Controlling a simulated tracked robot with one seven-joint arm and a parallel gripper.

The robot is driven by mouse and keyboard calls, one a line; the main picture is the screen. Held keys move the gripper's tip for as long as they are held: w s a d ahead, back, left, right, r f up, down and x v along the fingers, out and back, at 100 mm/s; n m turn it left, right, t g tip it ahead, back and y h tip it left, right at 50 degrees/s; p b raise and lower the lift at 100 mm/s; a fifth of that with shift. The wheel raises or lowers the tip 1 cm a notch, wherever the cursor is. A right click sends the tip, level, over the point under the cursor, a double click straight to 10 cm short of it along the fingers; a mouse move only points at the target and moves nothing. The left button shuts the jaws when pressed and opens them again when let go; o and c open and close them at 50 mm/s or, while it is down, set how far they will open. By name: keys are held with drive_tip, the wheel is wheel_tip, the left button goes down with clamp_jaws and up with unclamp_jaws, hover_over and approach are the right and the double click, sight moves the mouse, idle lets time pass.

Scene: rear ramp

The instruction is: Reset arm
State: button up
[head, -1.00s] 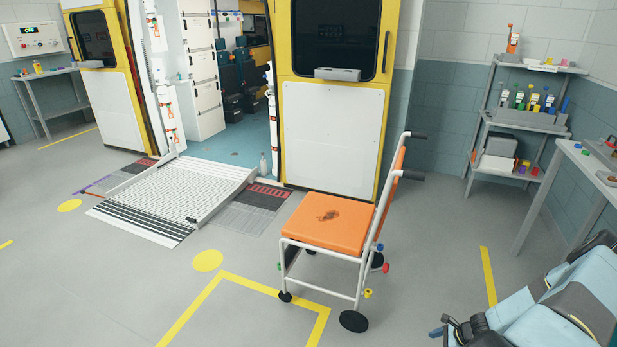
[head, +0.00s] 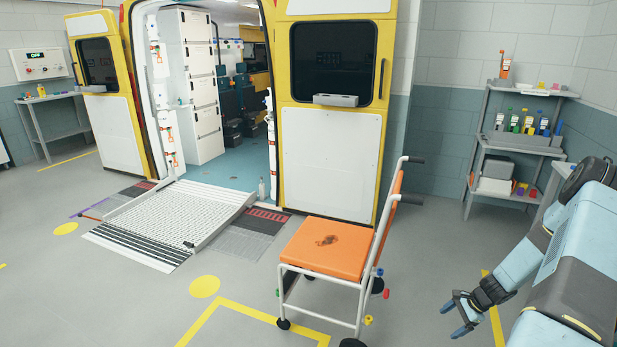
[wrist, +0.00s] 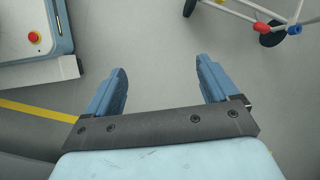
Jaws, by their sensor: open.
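My gripper (head: 458,312) is at the lower right of the head view, at the end of my blue and dark grey arm. Its two blue fingers are apart with nothing between them. In the wrist view, the open fingers (wrist: 163,85) point over bare grey floor. The arm is bent, with its upper part at the right edge of the head view. The gripper is to the right of the orange chair and apart from it.
An orange wheeled chair (head: 326,248) with a dark stain on its seat stands left of my gripper. Its wheels show in the wrist view. A ramp (head: 182,215) leads into the yellow and white vehicle. A shelf (head: 520,146) with bottles stands at the back right. Floor between is clear.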

drive_tip(key=w+a+r+n+h, duration=0.1)
drive_tip(key=w+a+r+n, duration=0.1)
drive_tip(key=r, duration=0.8)
drive_tip(key=w+a+r+n+h, duration=0.1)
drive_tip(key=w+a+r+n, duration=0.15)
drive_tip(key=r, duration=0.85)
drive_tip(key=s+a+r+n+h, duration=0.1)
drive_tip(key=a+r+n, duration=0.15)
drive_tip(key=r, duration=0.45)
drive_tip(key=s+a+r+n, duration=0.1)
drive_tip(key=s+a+r, duration=0.15)
drive_tip(key=r, duration=0.35)
drive_tip(key=s+a+r+n+h, duration=0.1)
drive_tip(key=a+r, duration=0.3)
drive_tip(key=r, duration=0.3)
drive_tip(key=s+a+r+n+t+h, duration=0.1)
drive_tip(key=s+a+r+n, duration=0.3)
drive_tip(key=s+r, duration=0.5)
drive_tip(key=s+a+r+n+t, duration=0.2)
drive_tip(key=s+a+r, duration=0.5)
drive_tip(key=s+r, duration=0.2)
drive_tip(key=s+a+r+n+t, duration=0.1)
drive_tip(key=s+r+n, duration=0.1)
drive_tip(key=s, duration=0.7)
drive_tip(key=shift+a, duration=0.25)
